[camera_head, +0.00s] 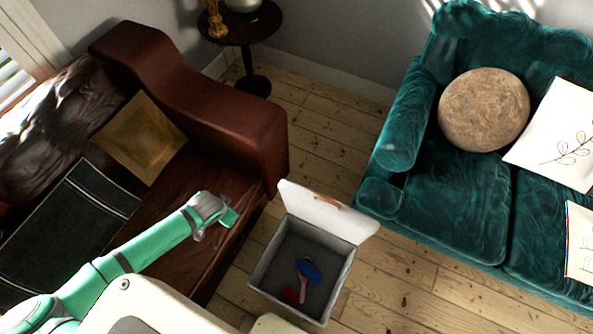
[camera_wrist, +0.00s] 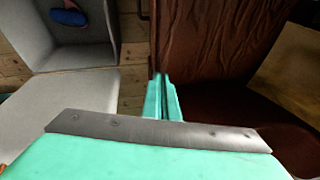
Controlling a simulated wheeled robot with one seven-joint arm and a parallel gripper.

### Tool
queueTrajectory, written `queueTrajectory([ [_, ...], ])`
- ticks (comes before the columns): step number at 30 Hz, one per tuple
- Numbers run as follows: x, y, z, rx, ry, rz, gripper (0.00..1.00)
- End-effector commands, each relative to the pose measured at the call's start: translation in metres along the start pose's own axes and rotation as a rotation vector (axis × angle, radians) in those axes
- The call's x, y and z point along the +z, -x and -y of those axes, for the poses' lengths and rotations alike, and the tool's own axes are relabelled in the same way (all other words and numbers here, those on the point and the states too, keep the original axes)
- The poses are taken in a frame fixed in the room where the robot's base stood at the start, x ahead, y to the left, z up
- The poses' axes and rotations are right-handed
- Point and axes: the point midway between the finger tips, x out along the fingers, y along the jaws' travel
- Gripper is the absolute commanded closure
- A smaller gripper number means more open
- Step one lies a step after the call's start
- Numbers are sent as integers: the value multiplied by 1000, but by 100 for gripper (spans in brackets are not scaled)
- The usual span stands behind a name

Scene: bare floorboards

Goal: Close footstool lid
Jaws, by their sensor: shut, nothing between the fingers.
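The footstool (camera_head: 261,270) is a grey open box on the floor between the two sofas. Its white lid (camera_head: 325,212) stands raised at the far side, with an orange tab on its edge. Inside lie a blue item, a pink item and a red item. My gripper (camera_head: 233,217) is shut and empty, to the left of the lid and above the brown sofa's edge, apart from the footstool. In the wrist view the shut fingers (camera_wrist: 162,98) point at the gap beside the sofa; the lid (camera_wrist: 75,105) and the open box (camera_wrist: 90,45) show at the left.
A brown leather sofa (camera_head: 190,100) with a gold cushion (camera_head: 139,137) stands on the left, close to the footstool. A teal sofa (camera_head: 455,205) with a round cushion (camera_head: 484,109) stands on the right. A dark side table (camera_head: 254,28) is at the back. Bare floor lies behind the lid.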

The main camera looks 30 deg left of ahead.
Motion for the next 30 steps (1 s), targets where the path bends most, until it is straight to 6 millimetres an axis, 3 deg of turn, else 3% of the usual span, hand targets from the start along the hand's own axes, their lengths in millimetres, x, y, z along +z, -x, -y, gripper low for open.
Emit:
queueTrajectory([
  [1,-26,-2,9,-6,1,21,100],
  [3,-55,-3,20,-12,16,55,100],
  [8,-126,3,26,-4,56,130,100],
  [14,-214,22,2,47,103,222,100],
  [18,-266,42,-31,106,125,291,100],
  [24,-311,67,-74,181,133,372,100],
  [30,-326,77,-96,214,127,406,100],
])
